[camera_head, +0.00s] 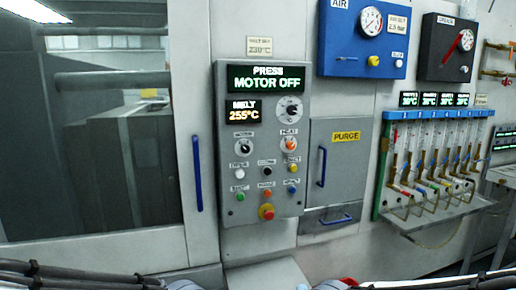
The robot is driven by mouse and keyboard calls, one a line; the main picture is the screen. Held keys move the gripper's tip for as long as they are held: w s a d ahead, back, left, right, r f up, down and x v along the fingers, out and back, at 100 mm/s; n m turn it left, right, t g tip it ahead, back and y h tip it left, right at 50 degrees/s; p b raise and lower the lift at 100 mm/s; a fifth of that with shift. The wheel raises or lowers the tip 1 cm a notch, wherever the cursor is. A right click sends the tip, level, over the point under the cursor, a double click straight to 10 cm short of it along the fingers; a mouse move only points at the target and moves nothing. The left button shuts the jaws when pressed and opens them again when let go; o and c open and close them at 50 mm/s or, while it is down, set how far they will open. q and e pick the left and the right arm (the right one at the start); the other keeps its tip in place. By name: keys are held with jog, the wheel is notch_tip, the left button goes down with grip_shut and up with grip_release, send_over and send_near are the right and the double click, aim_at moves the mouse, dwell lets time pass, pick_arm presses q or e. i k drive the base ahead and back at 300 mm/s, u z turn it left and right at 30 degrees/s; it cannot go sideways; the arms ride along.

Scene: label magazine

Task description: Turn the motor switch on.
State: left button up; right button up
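A grey control panel (262,200) is fixed to the wall left of centre. Its top display (265,78) reads "PRESS" and "MOTOR OFF" in light letters. The motor switch (241,147) appears to be the black rotary knob at the panel's upper left; its small label is blurred, and I cannot tell its exact pointer angle. Parts of my two arms show along the bottom edge, well below the switch. My gripper fingertips are not visible, and nothing of mine touches the panel.
Beside the switch are an orange-lit knob (290,144), several small buttons and a red emergency-type button (266,212). A blue door handle (197,172) stands out at left. A purge door (337,165) is at right. Space before the panel looks clear.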

aim_at(244, 148)
jog(key=z, duration=0.8)
jog(key=k, duration=1)
jog(key=z, duration=1.05)
jog(key=i, duration=1.2)
jog(key=u, duration=1.5)
jog(key=i, duration=0.9)
jog(key=u, duration=0.9)
